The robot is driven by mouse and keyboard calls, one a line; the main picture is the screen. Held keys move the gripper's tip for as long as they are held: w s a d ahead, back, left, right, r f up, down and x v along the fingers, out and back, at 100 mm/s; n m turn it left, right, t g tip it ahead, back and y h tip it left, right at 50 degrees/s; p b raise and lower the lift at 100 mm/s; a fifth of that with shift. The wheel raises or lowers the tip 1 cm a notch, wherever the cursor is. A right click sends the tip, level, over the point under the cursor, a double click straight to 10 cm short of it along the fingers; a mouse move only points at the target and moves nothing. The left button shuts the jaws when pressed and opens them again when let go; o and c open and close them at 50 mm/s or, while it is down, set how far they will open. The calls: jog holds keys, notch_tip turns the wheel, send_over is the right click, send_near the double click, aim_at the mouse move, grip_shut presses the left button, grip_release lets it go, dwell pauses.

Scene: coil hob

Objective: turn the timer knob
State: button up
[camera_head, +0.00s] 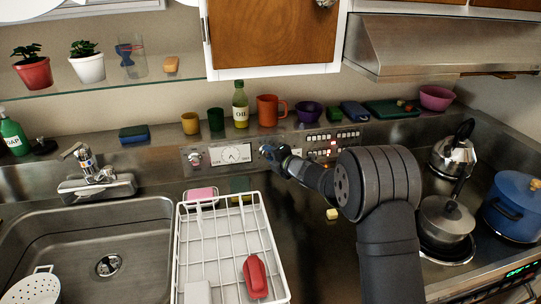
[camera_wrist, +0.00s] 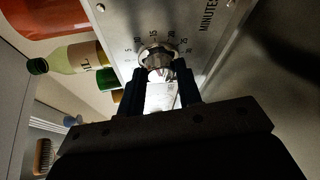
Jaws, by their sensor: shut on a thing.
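The timer knob (camera_wrist: 157,58) is a round metal knob on a light panel, with minute numbers printed around it and the word MINUTES beside it. My gripper (camera_wrist: 160,76) is shut on the knob, with one dark finger on each side. In the head view my gripper (camera_head: 268,153) reaches the back panel just right of the white clock dial (camera_head: 233,154), and it hides most of the knob there. I cannot read the knob's exact setting.
An oil bottle (camera_head: 240,106) and an orange mug (camera_head: 268,110) stand on the ledge above the panel. A white dish rack (camera_head: 181,240) lies in front, left of my arm. Pots and a kettle (camera_head: 453,156) stand on the right. A small yellow block (camera_head: 332,214) lies on the counter.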

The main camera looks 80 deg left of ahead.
jog(key=shift+m+y, duration=0.3)
jog(key=shift+m, duration=0.3)
jog(key=o, duration=1)
jog(key=shift+c, duration=0.2)
jog(key=v, duration=1.7)
jog(key=shift+w, duration=0.35)
